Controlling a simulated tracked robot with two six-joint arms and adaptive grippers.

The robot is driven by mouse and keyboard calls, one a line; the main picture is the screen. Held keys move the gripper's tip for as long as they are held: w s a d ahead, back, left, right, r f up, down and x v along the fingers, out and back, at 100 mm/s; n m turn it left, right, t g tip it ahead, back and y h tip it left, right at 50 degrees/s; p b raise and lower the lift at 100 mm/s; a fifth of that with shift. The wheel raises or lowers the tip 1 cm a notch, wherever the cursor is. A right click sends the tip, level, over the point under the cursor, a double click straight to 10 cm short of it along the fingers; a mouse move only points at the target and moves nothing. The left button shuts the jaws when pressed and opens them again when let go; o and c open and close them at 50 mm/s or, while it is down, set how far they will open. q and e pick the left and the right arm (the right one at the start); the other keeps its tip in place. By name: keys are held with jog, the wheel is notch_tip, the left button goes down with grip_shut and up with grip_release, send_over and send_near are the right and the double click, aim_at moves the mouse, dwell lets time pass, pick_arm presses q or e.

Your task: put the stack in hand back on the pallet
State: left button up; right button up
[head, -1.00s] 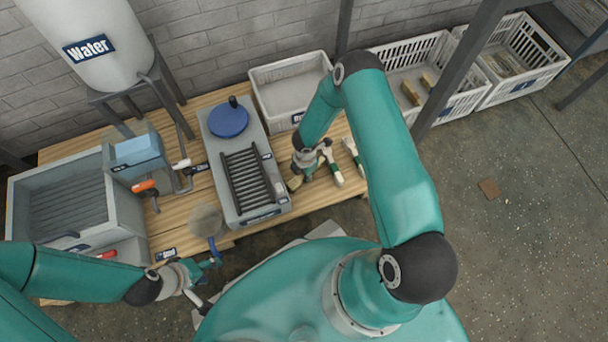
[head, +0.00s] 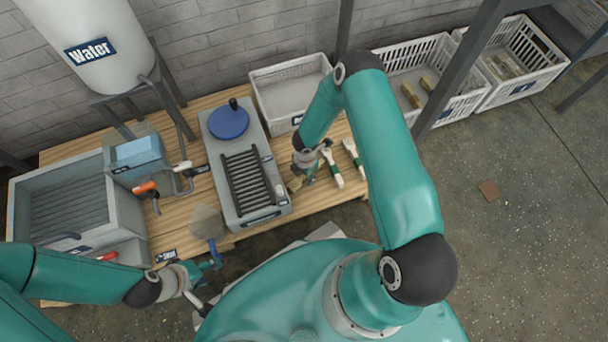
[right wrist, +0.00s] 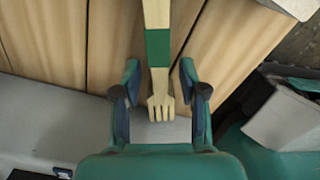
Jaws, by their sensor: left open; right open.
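The stack (right wrist: 158,47) is a bundle of pale wooden pieces with a green band. In the right wrist view it lies along the wooden slats, its near end between my right gripper's fingers. My right gripper (right wrist: 160,85) is open, with a gap on each side of the stack. In the head view my right gripper (head: 307,178) is low over the slatted wooden surface (head: 180,225), where the stack is mostly hidden. My left gripper (head: 213,264) is open near a round skimmer-like tool (head: 206,222) with a blue handle; contact is unclear.
A white crate (head: 262,78) is behind. A grey sink (head: 122,215) is at left.

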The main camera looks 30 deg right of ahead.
notch_tip(320, 180, up, 11)
jog(key=p, duration=0.4)
jog(key=s+a+r+m+y, duration=0.1)
jog(key=s+a+m, duration=0.1)
jog(key=a, duration=0.1)
jog(key=s+a+r+m+y, duration=0.1)
jog(key=s+a+m, duration=0.1)
jog(key=a+m, duration=0.1)
jog(key=s+a+r+m+y, duration=0.1)
jog(key=s+a+m, duration=0.1)
jog(key=a+m, duration=0.1)
jog(key=shift+s+a+g+y, duration=0.3)
jog(key=shift+s+a, duration=0.1)
jog(key=shift+a, duration=0.2)
jog(key=s+a+r+m, duration=0.2)
jog(key=s+m, duration=0.1)
jog(key=m, duration=0.4)
jog(key=s+a+r+m+t, duration=0.1)
jog(key=s+a+r+m, duration=0.1)
jog(key=m, duration=0.5)
jog(key=shift+s, duration=0.75)
notch_tip(320, 180, up, 33)
jog(key=p, duration=3.2)
jog(key=shift+f+p, duration=0.2)
jog(key=shift+p, duration=0.1)
